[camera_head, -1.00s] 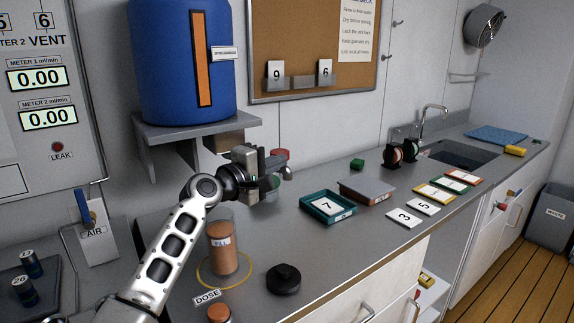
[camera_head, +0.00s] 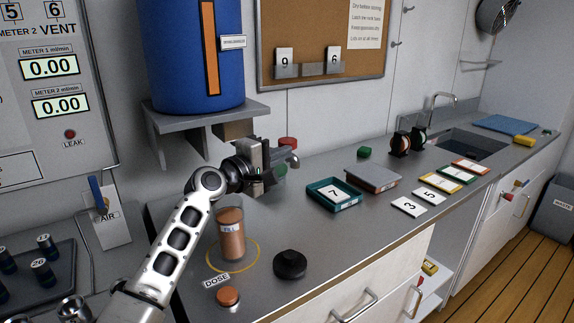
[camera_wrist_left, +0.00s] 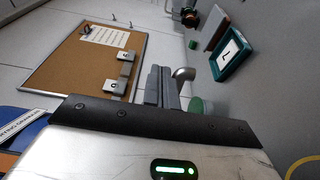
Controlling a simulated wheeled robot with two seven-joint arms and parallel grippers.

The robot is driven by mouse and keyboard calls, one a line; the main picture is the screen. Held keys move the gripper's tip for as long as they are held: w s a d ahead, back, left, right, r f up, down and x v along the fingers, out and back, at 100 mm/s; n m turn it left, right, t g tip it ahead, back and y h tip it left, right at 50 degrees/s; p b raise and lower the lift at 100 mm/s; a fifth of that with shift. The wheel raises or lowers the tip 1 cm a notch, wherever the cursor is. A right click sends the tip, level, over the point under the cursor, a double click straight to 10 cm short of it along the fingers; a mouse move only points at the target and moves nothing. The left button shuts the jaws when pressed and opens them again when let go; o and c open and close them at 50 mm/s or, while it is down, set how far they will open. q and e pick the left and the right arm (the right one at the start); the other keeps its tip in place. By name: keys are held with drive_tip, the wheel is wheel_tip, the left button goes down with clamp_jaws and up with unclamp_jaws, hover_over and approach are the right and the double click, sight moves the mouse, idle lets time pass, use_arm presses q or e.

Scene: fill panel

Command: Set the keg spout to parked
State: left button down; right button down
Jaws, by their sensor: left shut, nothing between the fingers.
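The blue keg (camera_head: 190,60) stands on a grey wall shelf (camera_head: 215,118). A curved grey metal spout (camera_head: 293,161) shows just right of my left gripper (camera_head: 270,165), below the shelf. A red cap (camera_head: 287,143) is above it and a green part (camera_head: 281,170) below. My left gripper is shut and empty. In the left wrist view its fingers (camera_wrist_left: 161,88) are together, with the spout (camera_wrist_left: 184,74) and the green part (camera_wrist_left: 197,105) close to their right. I cannot tell whether they touch the spout. The spout's base is hidden behind the gripper.
A filled clear cylinder (camera_head: 231,238) stands below, inside a yellow ring. A black knob (camera_head: 290,264) and an orange button (camera_head: 228,296) are on the counter. A teal tray (camera_head: 324,201) with a card lies to the right. The counter between knob and tray is clear.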

use_arm(q)
drive_tip(key=s+d, duration=0.2)
drive_tip(key=s, duration=0.9)
drive_tip(key=shift+d+p, duration=0.35)
drive_tip(key=shift+p, duration=0.05)
drive_tip(key=shift+r, duration=0.1)
drive_tip(key=s+a+f+m+g+y, duration=0.25)
drive_tip(key=s+a+f, duration=0.35)
drive_tip(key=f, duration=0.4)
drive_tip(key=s+a+f+m+g+y, duration=0.2)
drive_tip(key=s+a+f+m+y, duration=0.15)
drive_tip(key=s+f, duration=0.55)
drive_tip(key=s+a+f+m+g+y, duration=0.35)
drive_tip(key=s+a, duration=0.25)
drive_tip(key=s, duration=0.4)
drive_tip(key=s+a+f+m+g+y, duration=0.2)
drive_tip(key=s+a+f, duration=0.3)
drive_tip(key=s, duration=0.5)
drive_tip(key=w+d+f+t+h, duration=0.2)
drive_tip(key=w+d+f+t, duration=0.2)
drive_tip(key=w+f+t, duration=0.2)
drive_tip(key=shift+f+m+t, duration=0.3)
drive_tip(key=shift+f+m, duration=0.05)
drive_tip(key=shift+f, duration=0.15)
